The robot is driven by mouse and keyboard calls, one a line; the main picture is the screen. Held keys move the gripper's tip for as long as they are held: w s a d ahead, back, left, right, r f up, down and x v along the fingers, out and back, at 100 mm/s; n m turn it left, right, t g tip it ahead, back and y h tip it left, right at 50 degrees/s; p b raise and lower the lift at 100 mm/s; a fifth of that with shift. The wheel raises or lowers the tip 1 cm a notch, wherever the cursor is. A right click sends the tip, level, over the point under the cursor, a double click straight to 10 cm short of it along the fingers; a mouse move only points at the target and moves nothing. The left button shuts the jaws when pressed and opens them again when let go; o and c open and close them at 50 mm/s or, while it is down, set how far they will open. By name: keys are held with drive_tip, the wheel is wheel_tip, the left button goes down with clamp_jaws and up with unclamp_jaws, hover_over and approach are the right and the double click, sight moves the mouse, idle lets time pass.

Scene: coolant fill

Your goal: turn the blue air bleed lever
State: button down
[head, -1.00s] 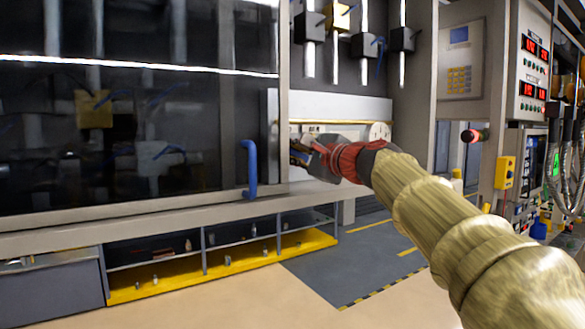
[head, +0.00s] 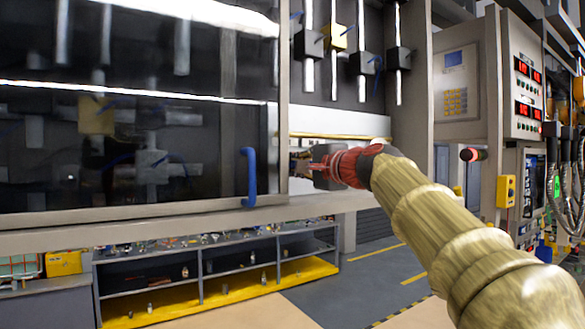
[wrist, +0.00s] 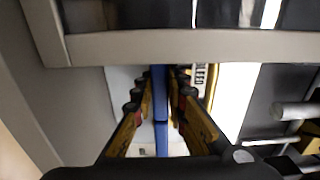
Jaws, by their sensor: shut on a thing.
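The blue air bleed lever (wrist: 161,140) shows in the wrist view as a narrow upright blue bar between my fingers. My gripper (wrist: 160,90) has its black-tipped, yellow-sided fingers on either side of the lever and is shut on it. A pale plate with a yellow edge and partly hidden lettering ending in "LEED" (wrist: 203,77) lies behind the right finger. In the head view my gripper (head: 300,163) reaches into the opening right of the dark glass door. The lever cannot be made out there.
A grey frame bar (wrist: 180,47) crosses above my fingers in the wrist view. The glass door with its blue handle (head: 249,177) stands just left of my gripper. A shelf with a yellow edge (head: 215,297) is below.

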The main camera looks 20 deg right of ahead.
drive_tip(key=c, duration=2)
unclamp_jaws()
drive_tip(key=shift+w, duration=0.1)
drive_tip(key=shift+c, duration=0.2)
drive_tip(key=v, duration=1.2)
drive_tip(key=shift+f, duration=0.1)
